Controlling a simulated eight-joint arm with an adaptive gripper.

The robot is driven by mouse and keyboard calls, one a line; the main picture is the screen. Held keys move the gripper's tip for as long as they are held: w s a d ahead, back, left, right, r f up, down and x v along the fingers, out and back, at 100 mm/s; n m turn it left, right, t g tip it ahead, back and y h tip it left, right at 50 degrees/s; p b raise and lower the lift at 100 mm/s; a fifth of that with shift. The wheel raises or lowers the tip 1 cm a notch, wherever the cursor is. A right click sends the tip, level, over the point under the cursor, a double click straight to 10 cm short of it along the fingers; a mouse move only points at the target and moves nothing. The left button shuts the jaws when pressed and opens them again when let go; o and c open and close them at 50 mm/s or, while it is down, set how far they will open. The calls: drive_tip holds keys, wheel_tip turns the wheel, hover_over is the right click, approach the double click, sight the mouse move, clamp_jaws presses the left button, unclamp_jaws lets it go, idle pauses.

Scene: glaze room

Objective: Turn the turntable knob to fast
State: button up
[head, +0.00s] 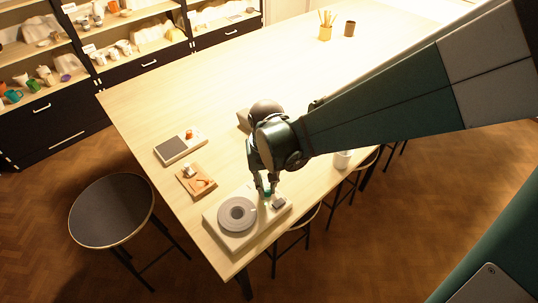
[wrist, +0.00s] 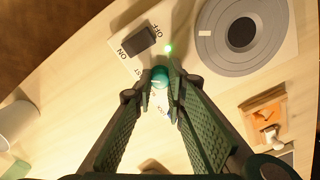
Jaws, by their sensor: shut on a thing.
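The turntable (head: 221,238) is a pale box with a round grey platter (head: 237,214) on the near corner of the table. The platter also shows in the wrist view (wrist: 240,40). The teal knob (wrist: 160,74) sits at the edge of the box, with a pale mark on it. My gripper (wrist: 161,88) is shut on the knob, one finger on each side, pointing down at it. The lettering by the knob is mostly hidden between my fingers, so the setting is unreadable. A dark switch (wrist: 139,41) marked ON and OFF is beside it, and a small green light (wrist: 169,48) glows.
A wooden tray (head: 184,180) with small items and a grey-topped device (head: 171,150) lie left of my gripper. A white cup (head: 343,160) stands to the right near the table edge. A round stool (head: 111,209) is at the left. The table's far part is mostly clear.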

sight(267, 189)
drive_tip(key=o, duration=0.6)
drive_tip(key=shift+r, duration=0.15)
drive_tip(key=shift+r, duration=5.85)
